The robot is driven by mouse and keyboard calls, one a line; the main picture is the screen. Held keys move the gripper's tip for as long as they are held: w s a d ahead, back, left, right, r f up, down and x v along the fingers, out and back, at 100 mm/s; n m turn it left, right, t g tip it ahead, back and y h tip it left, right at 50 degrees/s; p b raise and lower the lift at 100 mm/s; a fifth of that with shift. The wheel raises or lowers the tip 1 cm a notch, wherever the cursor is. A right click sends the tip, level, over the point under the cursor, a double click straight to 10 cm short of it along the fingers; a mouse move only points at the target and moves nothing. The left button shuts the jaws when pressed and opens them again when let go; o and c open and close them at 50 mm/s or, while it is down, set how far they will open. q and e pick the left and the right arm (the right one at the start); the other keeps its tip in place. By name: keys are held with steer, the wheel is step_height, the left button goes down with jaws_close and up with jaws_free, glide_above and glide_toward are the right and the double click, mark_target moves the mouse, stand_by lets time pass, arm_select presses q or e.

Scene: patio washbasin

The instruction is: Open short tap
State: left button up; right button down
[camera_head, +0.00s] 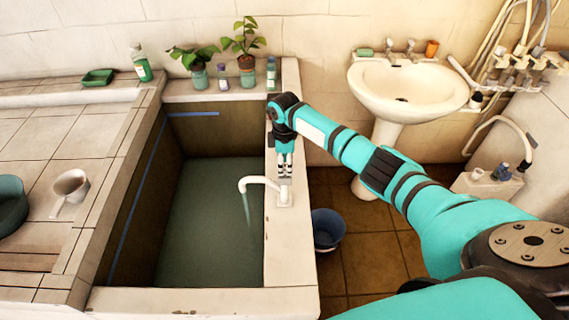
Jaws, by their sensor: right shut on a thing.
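The short white tap (262,183) stands on the right rim of the sunken water basin (291,245), its curved spout pointing left over the water. A thin pale stream seems to fall from the spout into the basin. My right gripper (285,172) points down over the tap's base and is shut on the top of the tap. The fingers hide most of the tap's handle, so its angle cannot be told. My left gripper is not in view.
A white washbasin (410,88) stands at the back right. A blue bucket (328,230) is on the floor right of the rim. Potted plants (245,62) and bottles (141,64) line the back ledge. A white dipper (70,187) lies on the left tiles.

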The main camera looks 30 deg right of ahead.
steer(key=shift+w+r, duration=0.15)
steer(key=c, duration=1)
jaws_free()
steer(key=shift+o, duration=0.2)
step_height(320, 180, up, 12)
